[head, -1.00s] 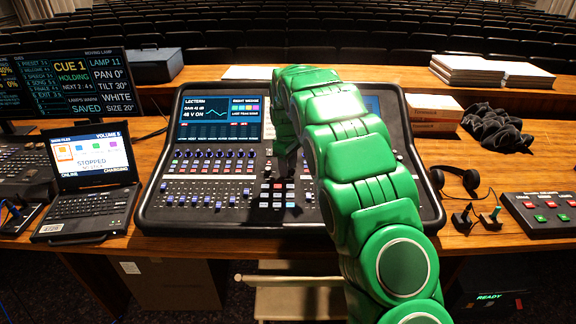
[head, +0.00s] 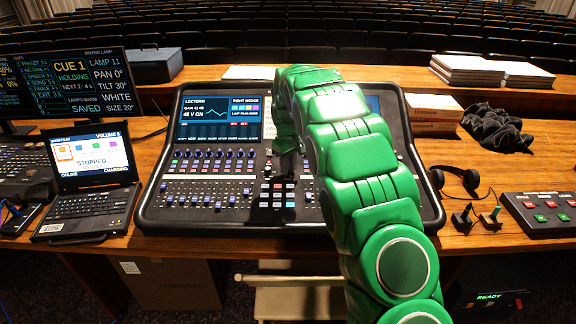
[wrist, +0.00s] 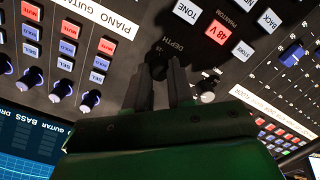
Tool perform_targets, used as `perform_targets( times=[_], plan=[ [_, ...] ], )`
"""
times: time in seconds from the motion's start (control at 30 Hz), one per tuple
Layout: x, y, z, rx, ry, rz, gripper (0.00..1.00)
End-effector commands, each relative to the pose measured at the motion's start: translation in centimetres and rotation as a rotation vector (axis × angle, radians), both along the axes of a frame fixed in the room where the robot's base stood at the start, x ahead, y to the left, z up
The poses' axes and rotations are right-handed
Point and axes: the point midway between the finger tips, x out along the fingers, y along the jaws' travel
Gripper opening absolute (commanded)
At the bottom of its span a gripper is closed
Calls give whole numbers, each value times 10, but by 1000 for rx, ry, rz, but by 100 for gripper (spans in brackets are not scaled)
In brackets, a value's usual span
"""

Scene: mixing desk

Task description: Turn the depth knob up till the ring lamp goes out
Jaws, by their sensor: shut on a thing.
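The depth knob (wrist: 157,57) is dark and sits beside the printed word DEPTH in the wrist view. My gripper (wrist: 163,72) is shut on it, with one dark finger on each side. The fingers hide much of the knob, and I cannot read its pointer. I cannot make out a lit ring around it. In the head view my green arm reaches over the mixing desk (head: 150,208) and hides the knob.
Near the fingers in the wrist view are a red 48 V button (wrist: 217,33), a white TONE button (wrist: 187,11) and a small pale knob (wrist: 208,97). A laptop (head: 85,208) stands left of the desk, and headphones (head: 470,180) lie to its right.

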Motion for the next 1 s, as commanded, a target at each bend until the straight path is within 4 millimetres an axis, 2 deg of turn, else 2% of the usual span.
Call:
perform_targets(
  times=[0.6, 1.0],
  plan=[
    [-1, -2, 0, 56, 2, -549, 0],
    [-1, -2, 0, 75, 2, -741, 0]
  ],
)
